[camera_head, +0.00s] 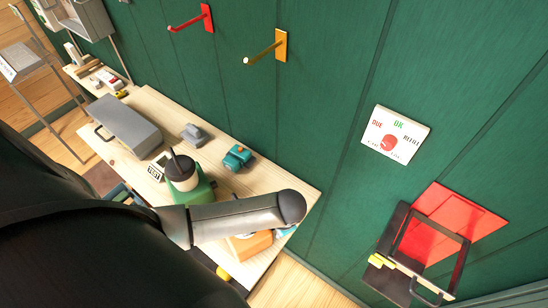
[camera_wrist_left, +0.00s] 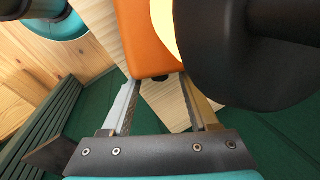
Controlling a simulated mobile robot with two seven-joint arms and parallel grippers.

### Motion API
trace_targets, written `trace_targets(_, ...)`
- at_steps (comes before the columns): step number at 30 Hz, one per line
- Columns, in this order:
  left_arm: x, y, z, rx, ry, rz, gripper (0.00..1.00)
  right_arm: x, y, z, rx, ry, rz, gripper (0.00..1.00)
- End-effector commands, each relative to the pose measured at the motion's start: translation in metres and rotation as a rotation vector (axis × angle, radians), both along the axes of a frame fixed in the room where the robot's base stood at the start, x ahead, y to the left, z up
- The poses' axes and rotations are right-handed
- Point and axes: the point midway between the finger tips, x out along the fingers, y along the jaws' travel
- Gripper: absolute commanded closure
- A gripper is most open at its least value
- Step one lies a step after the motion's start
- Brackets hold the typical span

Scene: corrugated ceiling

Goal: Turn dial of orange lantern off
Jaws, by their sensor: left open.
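The orange lantern (camera_head: 250,246) stands near the right end of the wooden workbench in the head view, partly hidden behind my grey arm link. In the left wrist view its orange body (camera_wrist_left: 148,45) lies just beyond the fingertips, with a bright yellow lit part (camera_wrist_left: 163,28) beside a large black rounded part. My left gripper (camera_wrist_left: 160,82) is open, its two fingers spread on either side of the lantern's near end. A small dark spot shows between the tips; I cannot tell whether it is the dial. My right gripper is not in view.
On the workbench (camera_head: 160,105) are a grey toolbox (camera_head: 125,125), a green lantern-like item (camera_head: 196,188), a teal item (camera_head: 237,157) and a grey block (camera_head: 193,134). The green wall (camera_head: 335,60) runs behind it. A sign (camera_head: 394,133) and a black frame hang at right.

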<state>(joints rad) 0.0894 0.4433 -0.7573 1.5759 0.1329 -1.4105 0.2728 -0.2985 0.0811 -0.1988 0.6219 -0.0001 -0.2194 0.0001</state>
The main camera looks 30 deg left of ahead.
Motion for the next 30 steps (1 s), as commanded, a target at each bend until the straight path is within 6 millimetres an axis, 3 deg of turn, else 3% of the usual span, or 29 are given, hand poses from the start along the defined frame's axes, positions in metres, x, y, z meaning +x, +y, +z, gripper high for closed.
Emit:
trace_targets(11,0.0008,0.0003,-0.0037,-0.002,-0.001,-0.001,0.41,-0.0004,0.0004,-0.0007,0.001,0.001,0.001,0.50)
trace_targets(26,0.0006,0.0004,-0.0036,-0.001,0.000,0.000,0.97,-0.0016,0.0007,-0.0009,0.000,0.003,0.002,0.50)
trace_targets(30,0.0006,0.0004,-0.0036,-0.001,0.000,0.000,1.00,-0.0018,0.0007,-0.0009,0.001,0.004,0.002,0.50)
